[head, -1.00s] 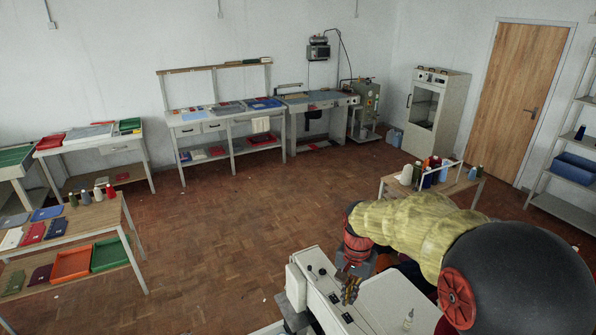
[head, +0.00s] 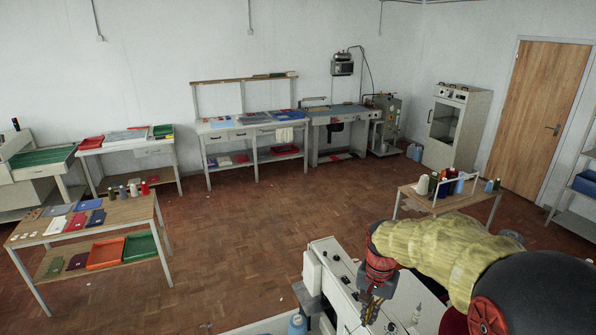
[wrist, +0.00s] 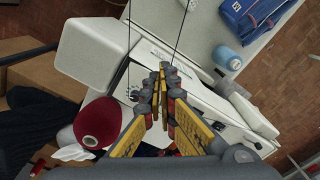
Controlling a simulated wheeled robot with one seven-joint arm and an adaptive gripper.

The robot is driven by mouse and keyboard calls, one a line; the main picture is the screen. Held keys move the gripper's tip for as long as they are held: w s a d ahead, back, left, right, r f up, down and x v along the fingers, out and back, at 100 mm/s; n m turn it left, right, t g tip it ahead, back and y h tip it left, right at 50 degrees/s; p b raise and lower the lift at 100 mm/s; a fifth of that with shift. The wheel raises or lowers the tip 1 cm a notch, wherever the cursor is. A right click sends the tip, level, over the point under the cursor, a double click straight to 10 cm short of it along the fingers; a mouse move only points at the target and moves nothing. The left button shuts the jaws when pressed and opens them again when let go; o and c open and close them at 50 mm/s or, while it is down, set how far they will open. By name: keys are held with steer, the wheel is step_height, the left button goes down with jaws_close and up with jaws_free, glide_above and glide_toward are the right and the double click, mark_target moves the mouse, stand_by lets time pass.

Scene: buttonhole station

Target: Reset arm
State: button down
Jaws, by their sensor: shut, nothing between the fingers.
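My gripper (head: 370,308) hangs at the end of my arm, over the white sewing machine (head: 335,275) at the lower middle of the head view. In the wrist view my gripper (wrist: 166,72) has its yellow and grey fingers together with nothing between them. The sewing machine's white body (wrist: 98,55) lies behind the fingers there. I cannot tell how far above it the fingertips are.
In the wrist view a red thread cone (wrist: 98,125), a pale blue spool (wrist: 226,58) and a folded blue item (wrist: 255,20) surround the machine. A wooden cart with thread cones (head: 450,196) stands at right. A table with cloth pieces (head: 90,220) stands at left. The middle floor is clear.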

steer(key=s+f+n+t+b, duration=0.2)
steer(key=s+f+n+b, duration=0.1)
steer(key=s+b, duration=0.8)
steer(key=s+f+n+t+b, duration=0.3)
steer(key=s+f+b, duration=0.1)
steer(key=s+b, duration=0.8)
steer(key=shift+s+t, duration=0.3)
steer(key=shift+s, duration=0.3)
